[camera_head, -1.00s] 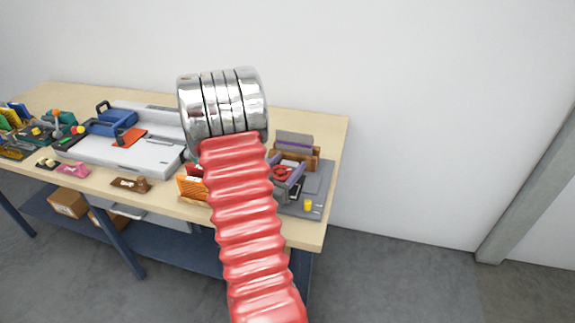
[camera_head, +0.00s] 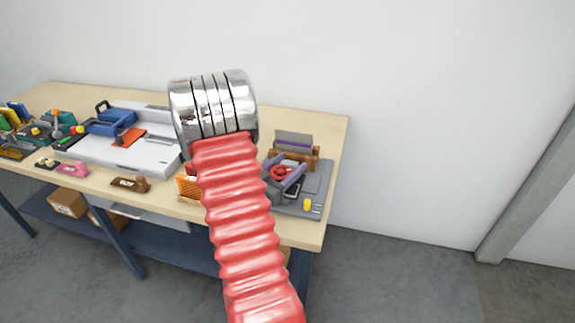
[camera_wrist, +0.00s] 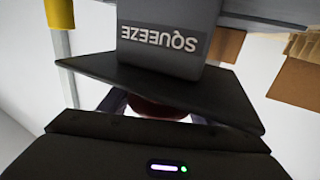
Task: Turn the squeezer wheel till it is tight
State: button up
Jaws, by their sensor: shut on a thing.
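The squeezer's red wheel (camera_head: 280,172) is on the grey bench fitting at the right end of the workbench in the head view. In the wrist view the wheel (camera_wrist: 158,110) shows as a dark red curve between my fingers, partly hidden by a dark plate (camera_wrist: 185,88). My gripper (camera_wrist: 152,108) is shut on the wheel. A grey block with a "SQUEEZE" label (camera_wrist: 163,41), upside down in the picture, stands beyond it. My fingertips are mostly hidden by the plate, so the wheel's tightness cannot be told.
The workbench (camera_head: 335,150) also holds a white machine (camera_head: 140,150) with a blue handle, a brown piece (camera_head: 130,184) and a pink piece (camera_head: 73,170). A yellow knob (camera_head: 307,205) stands near the fitting's front corner. The floor at right is clear.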

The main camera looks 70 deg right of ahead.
aim_at(280, 176)
jog(key=shift+s+a+m+g+y, duration=0.1)
jog(key=shift+s+m+g+y, duration=0.1)
jog(key=shift+m+g+y, duration=0.55)
jog(key=shift+s+a+m+g+y, duration=0.1)
jog(key=shift+s+m+g+y, duration=0.15)
jog(key=shift+m+g, duration=0.9)
jog(key=shift+s+a+m+g+y, duration=0.15)
jog(key=shift+m+g+y, duration=0.3)
jog(key=shift+g, duration=0.95)
jog(key=o, duration=1)
jog(key=shift+s, duration=0.1)
jog(key=shift+o, duration=0.2)
jog(key=shift+v, duration=3.8)
jog(key=shift+d, duration=0.1)
